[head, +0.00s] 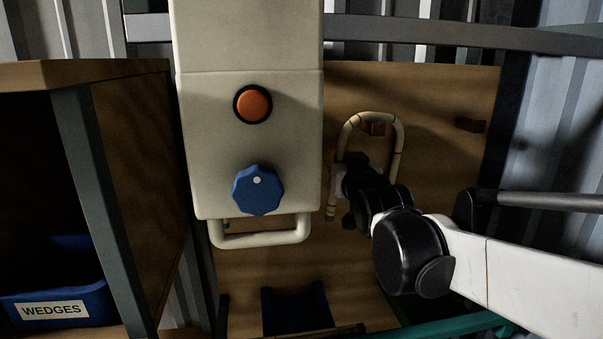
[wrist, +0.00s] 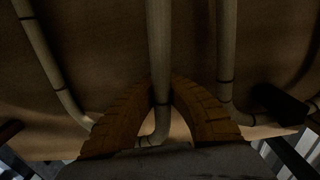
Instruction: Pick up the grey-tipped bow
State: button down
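A pale cane bow (head: 398,140) with dark bands hangs bend-up over a brown peg on the wooden board. Its left leg runs down beside my gripper (head: 350,182), and a leg end shows just below left. I cannot make out a grey tip. In the wrist view my brown ridged fingers (wrist: 163,88) stand close on both sides of a middle cane leg (wrist: 159,45), and appear to touch it. That leg curves left at its bottom, partly hidden by the left finger. Other cane lengths show to the left (wrist: 48,65) and right (wrist: 226,55).
A cream machine housing with an orange button (head: 253,103) and blue knob (head: 257,190) stands close left of my gripper. A cream loop (head: 262,238) sticks out below it. Another brown peg (head: 470,125) is bare at right. A blue WEDGES bin (head: 60,300) sits lower left.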

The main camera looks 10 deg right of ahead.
jog(key=shift+r, duration=2.25)
jog(key=shift+c, duration=2.2)
grip_release()
